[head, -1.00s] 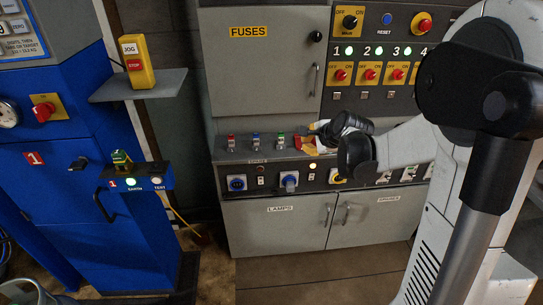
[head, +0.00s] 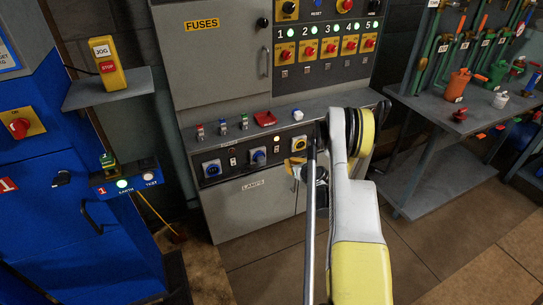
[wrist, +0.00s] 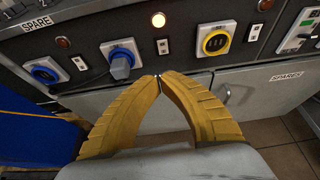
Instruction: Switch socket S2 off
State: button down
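The socket panel shows a row of sockets. A blue socket with a grey-blue plug in it (wrist: 122,62) is left of centre in the wrist view; it also shows in the head view (head: 258,156). Right of it are a small switch (wrist: 163,47) and a lit lamp (wrist: 158,20). No S2 label is readable, so I cannot tell for certain which socket is S2. My gripper (wrist: 159,77) has its yellow fingertips together with nothing between them. The tips appear just below the small switch, apparently short of the panel. In the head view my arm partly hides the gripper (head: 294,166).
An empty blue socket (wrist: 45,72) is at left, with a switch (wrist: 80,64) and unlit lamp (wrist: 63,42). A yellow socket (wrist: 215,40) is at right, with another switch (wrist: 254,33). Cabinet doors (head: 245,205) lie below. A bench (head: 440,125) stands at right.

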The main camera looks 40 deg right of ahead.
jog(key=shift+s+d+f, duration=0.1)
jog(key=shift+f, duration=0.1)
jog(key=b, duration=0.4)
send_near(275, 151)
notch_tip(275, 151, down, 4)
jog(key=w, duration=0.4)
jog(key=w+d+b, duration=0.1)
jog(key=shift+w+d+r, duration=0.15)
jog(key=shift+w+r, duration=0.2)
jog(key=shift+r, duration=0.05)
jog(key=shift+w+d+r, duration=0.1)
jog(key=shift+w+r, duration=0.1)
jog(key=shift+w, duration=0.15)
jog(key=shift+s, duration=0.1)
